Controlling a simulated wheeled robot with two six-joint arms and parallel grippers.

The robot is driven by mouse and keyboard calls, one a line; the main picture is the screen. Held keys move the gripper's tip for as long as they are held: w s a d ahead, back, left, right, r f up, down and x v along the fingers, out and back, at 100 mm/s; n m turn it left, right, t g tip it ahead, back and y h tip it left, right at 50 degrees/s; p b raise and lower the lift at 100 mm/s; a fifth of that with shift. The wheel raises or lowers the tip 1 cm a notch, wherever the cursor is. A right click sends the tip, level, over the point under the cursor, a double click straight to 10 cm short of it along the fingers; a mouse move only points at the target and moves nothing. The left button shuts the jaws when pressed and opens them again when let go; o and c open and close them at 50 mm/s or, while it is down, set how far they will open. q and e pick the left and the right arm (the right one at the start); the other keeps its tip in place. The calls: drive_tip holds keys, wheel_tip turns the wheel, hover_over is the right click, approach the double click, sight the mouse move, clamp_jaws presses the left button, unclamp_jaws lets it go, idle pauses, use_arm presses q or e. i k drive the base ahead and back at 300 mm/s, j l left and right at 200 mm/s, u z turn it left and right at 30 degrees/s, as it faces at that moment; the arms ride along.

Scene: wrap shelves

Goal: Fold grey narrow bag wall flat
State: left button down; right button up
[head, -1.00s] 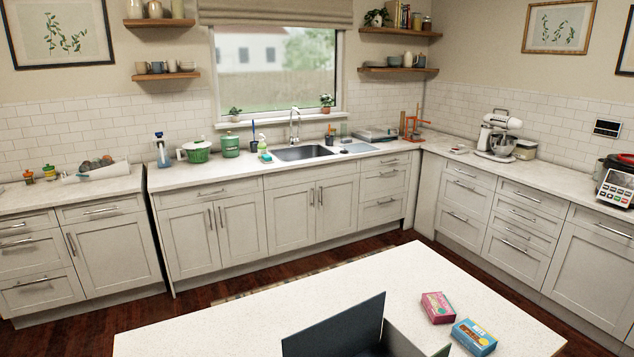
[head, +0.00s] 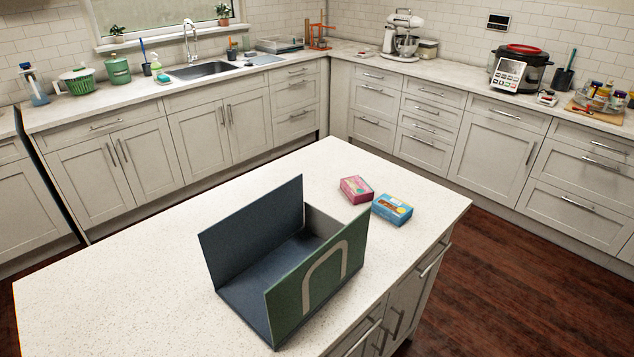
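An open bag (head: 262,277) lies on the white speckled island in the head view. One long wall, dark blue inside (head: 250,228), stands upright on its far left side. The other long wall, green with a pale arch-shaped handle (head: 318,290), stands on the near right side. The grey narrow bag wall (head: 322,228) stands upright between them at the far right end. The near left end of the bag is open, with no wall standing there. The dark blue bottom shows and looks empty. Neither of my grippers is in view.
A pink box (head: 356,189) and a blue box (head: 392,209) lie on the island (head: 130,275) just beyond the bag's grey end. The island top left of the bag is clear. Counters with a sink (head: 203,70), mixer (head: 402,38) and cooker (head: 520,68) line the walls.

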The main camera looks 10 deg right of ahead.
sight(320, 223)
drive_tip(key=l+u, duration=0.45)
drive_tip(key=l, duration=0.2)
drive_tip(key=l+u, duration=0.45)
drive_tip(key=l, duration=0.15)
